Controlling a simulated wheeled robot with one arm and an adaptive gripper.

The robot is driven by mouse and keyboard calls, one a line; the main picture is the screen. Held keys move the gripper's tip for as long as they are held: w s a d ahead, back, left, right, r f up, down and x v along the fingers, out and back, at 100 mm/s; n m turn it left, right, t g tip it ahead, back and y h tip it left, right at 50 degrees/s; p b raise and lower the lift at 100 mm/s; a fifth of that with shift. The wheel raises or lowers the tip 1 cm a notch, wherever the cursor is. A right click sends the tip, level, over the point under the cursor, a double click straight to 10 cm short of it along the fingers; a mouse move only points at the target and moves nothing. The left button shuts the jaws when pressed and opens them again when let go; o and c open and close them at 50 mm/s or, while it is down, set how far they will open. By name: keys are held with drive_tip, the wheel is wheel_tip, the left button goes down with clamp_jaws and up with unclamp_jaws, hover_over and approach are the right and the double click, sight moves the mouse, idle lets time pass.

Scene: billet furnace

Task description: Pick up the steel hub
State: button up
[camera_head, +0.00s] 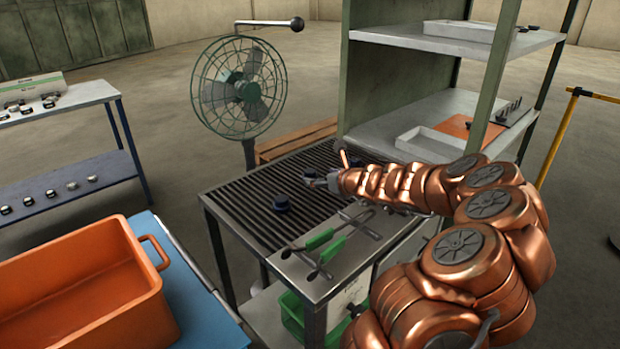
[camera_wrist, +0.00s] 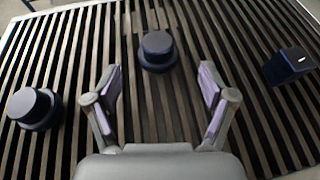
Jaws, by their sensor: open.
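Two dark blue, stepped round pieces that look like steel hubs lie on the slatted grate (camera_head: 255,190). In the wrist view one hub (camera_wrist: 156,50) is just beyond my fingertips, between their lines, and the other hub (camera_wrist: 36,108) is at the left. I cannot tell which one the task means. In the head view one dark piece (camera_head: 281,202) lies clear on the grate, and another (camera_head: 310,172) is by my gripper (camera_head: 318,182). In the wrist view my gripper (camera_wrist: 160,84) is open, with nothing between its fingers.
A dark blue block (camera_wrist: 290,65) lies at the right of the wrist view. Green-handled tongs (camera_head: 325,240) lie on the bench's front. A fan (camera_head: 240,90) stands behind, a shelf rack (camera_head: 450,40) at the right, an orange bin (camera_head: 85,290) at the left.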

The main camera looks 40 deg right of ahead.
sight(314, 175)
drive_tip(key=shift+x, duration=2.95)
drive_tip(key=shift+a+r, duration=0.15)
drive_tip(key=shift+r, duration=0.05)
clamp_jaws()
